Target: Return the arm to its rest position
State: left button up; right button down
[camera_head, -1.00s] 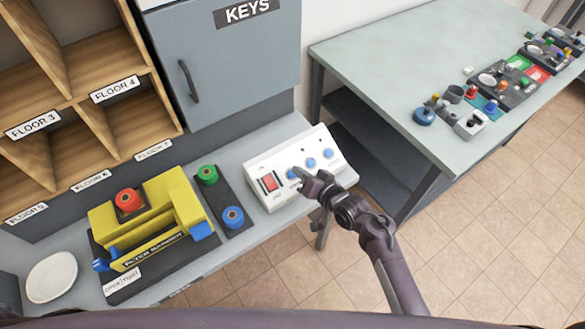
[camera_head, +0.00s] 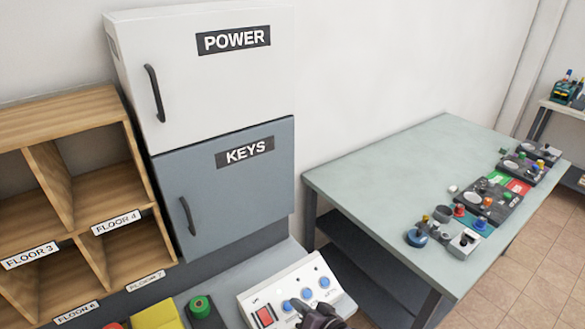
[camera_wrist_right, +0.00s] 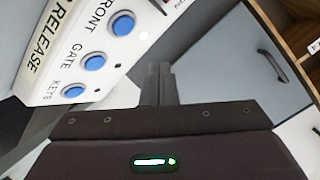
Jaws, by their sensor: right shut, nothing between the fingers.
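My right gripper (camera_head: 318,316) shows at the bottom edge of the head view, over the front of the white release panel (camera_head: 292,290). In the right wrist view the gripper (camera_wrist_right: 157,82) is shut and empty, with its fingers close together beside the panel (camera_wrist_right: 70,50). That panel carries blue buttons marked FRONT (camera_wrist_right: 122,23), GATE (camera_wrist_right: 94,62) and KEYS (camera_wrist_right: 73,91). A red switch (camera_head: 265,316) sits at the panel's left end. I cannot tell whether the fingers touch the panel. Most of my right arm is below the head view. My left gripper is not in view.
A shut grey KEYS cabinet (camera_head: 228,190) stands behind the panel, under a white POWER cabinet (camera_head: 210,75). Wooden cubbies (camera_head: 90,185) are at left. A green button (camera_head: 200,307) is left of the panel. A grey table (camera_head: 400,180) with several small devices stands at right.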

jog(key=s+d+r+n+g+h, duration=0.1)
jog(key=s+d+r+g+h, duration=0.4)
jog(key=s+d, duration=0.5)
jog(key=s+d+r+n+g+h, duration=0.1)
jog(key=s+d+r+g+h, duration=0.25)
jog(key=s+d+r, duration=0.6)
jog(key=s+a+f+b, duration=0.1)
jog(key=s+f+b, duration=0.2)
jog(key=f, duration=3.3)
jog(key=s+d+f+g+b, duration=0.1)
jog(key=s+d+f+b, duration=0.2)
jog(key=s+f, duration=1.7)
jog(key=shift+d+f+n+h, duration=0.15)
jog(key=shift+f+n+h, duration=0.2)
jog(key=shift+f+n, duration=0.05)
